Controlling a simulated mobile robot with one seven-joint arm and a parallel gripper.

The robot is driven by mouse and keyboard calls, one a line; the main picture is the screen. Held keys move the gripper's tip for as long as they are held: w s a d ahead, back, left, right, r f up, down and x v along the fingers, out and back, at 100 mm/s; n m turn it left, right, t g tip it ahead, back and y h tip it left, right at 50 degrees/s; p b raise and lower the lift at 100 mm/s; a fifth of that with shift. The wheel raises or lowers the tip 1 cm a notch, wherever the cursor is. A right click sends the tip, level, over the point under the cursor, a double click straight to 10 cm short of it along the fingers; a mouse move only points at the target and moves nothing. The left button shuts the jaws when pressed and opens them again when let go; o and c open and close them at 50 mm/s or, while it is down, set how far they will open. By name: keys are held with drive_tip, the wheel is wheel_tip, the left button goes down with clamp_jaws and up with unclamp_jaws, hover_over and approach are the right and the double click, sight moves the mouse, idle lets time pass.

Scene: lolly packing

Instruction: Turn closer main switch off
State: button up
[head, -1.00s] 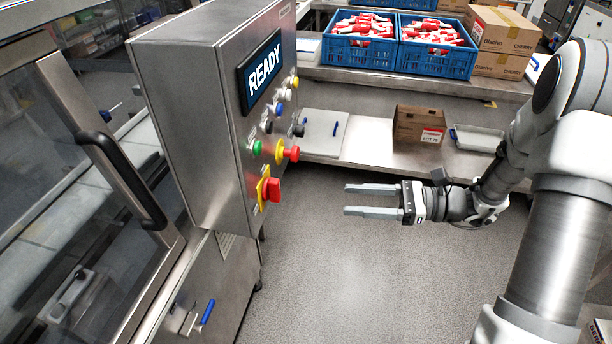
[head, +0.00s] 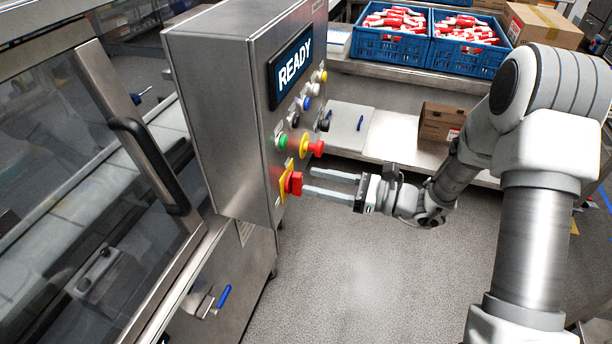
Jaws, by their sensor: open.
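The main switch (head: 295,184) is a red rotary handle on a yellow plate, low on the front of the steel control box (head: 225,110). My gripper (head: 307,181) is open and empty, its two fingers pointing left at the switch. The fingertips are right at the handle's right side, the lower one meeting its edge in the picture. I cannot tell whether they touch it or are still just short of it. The display (head: 291,67) above reads READY.
A red mushroom button on a yellow collar (head: 312,147) sits just above my upper finger. A green button (head: 282,141) and several other knobs are higher up. A glass door with a dark handle (head: 150,165) is left. Blue crates (head: 390,49) stand on the back bench.

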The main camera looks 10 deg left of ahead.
sight(302, 179)
drive_tip(key=shift+w+a, duration=0.15)
drive_tip(key=shift+a, duration=1.35)
drive_tip(key=shift+c, duration=0.2)
clamp_jaws()
